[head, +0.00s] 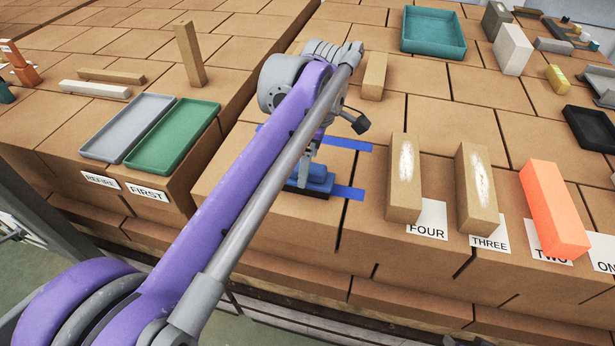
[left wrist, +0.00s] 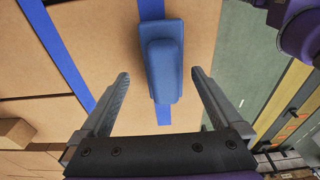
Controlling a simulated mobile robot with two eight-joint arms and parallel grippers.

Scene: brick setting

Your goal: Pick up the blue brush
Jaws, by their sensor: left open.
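The blue brush (head: 318,178) lies on the brick surface near the front edge, among blue tape strips, with its dark underside facing down. In the left wrist view the blue brush (left wrist: 162,62) shows whole, its long side running away from the gripper. My left gripper (head: 306,166) is right at the brush from above and partly hides it. In the left wrist view my left gripper (left wrist: 160,77) is open, one finger to each side of the brush, with gaps on both sides. I cannot tell how far the fingertips are above the surface. My right gripper is not in view.
Blue tape (head: 348,144) marks the surface around the brush. A tan brick (head: 404,180) stands right of it by the FOUR label, with another tan brick (head: 476,190) and an orange brick (head: 553,212) beyond. Green (head: 200,118) and grey (head: 104,148) trays lie left, across a gap.

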